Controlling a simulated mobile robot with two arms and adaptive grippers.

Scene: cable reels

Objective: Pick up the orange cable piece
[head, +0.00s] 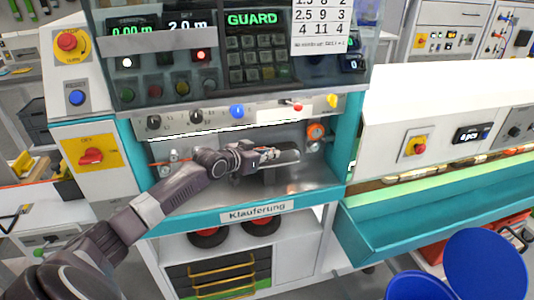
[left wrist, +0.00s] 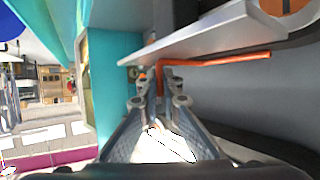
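An orange cable piece (left wrist: 215,60) shows in the left wrist view. It runs along under a pale ledge and bends near its left end, down between the fingertips of my left gripper (left wrist: 160,88). In that view the fingers stand on either side of the bent end. I cannot tell whether they touch it. In the head view my left gripper (head: 278,156) reaches into the machine's recess above the "Klauferung" label. The cable cannot be made out clearly there. My right gripper is not in view.
The recess has a metal floor (head: 310,185) and a teal frame (head: 343,160). A panel with knobs and buttons (head: 237,111) hangs just above my left gripper. An orange round part (head: 315,130) sits at the recess's back right. A blue round lid (head: 485,262) is at lower right.

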